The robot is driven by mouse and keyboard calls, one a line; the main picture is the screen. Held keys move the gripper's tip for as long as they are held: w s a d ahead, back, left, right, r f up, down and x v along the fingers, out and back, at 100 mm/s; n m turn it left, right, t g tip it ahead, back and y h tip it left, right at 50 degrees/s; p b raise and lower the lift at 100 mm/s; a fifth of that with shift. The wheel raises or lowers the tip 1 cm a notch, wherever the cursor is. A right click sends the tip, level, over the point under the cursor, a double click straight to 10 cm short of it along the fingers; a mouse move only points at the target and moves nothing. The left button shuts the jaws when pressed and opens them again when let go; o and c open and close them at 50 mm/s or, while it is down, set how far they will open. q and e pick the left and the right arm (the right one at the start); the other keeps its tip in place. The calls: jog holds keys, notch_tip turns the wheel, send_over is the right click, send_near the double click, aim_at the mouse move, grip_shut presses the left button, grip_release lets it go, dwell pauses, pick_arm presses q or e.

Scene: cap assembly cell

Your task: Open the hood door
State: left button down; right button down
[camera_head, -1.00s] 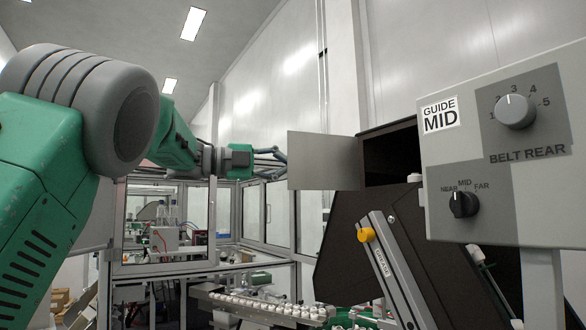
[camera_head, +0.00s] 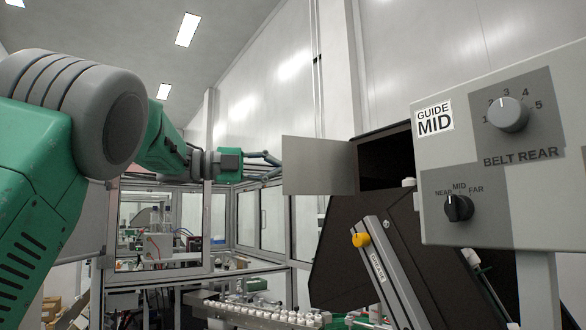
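The hood door, a flat grey panel (camera_head: 318,165), stands swung out to the left of the dark hood (camera_head: 385,150). The hood's black opening shows to the right of the panel. My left gripper (camera_head: 272,166) is at the panel's free left edge. Its two dark fingers are spread, with a gap between them, and look open. Their tips meet or pass behind the panel's edge; I cannot tell whether they touch it. My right gripper cannot be made out in this view.
A grey control box (camera_head: 480,205) with two knobs fills the right side. A slanted metal bar with a yellow knob (camera_head: 361,240) stands below the hood. A conveyor with white caps (camera_head: 262,312) runs along the bottom. Glass-walled framing (camera_head: 262,220) stands behind my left arm.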

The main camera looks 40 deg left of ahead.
pick_arm(q)
jog(key=v, duration=1.1)
jog(key=shift+r, duration=0.15)
jog(key=shift+s, duration=0.1)
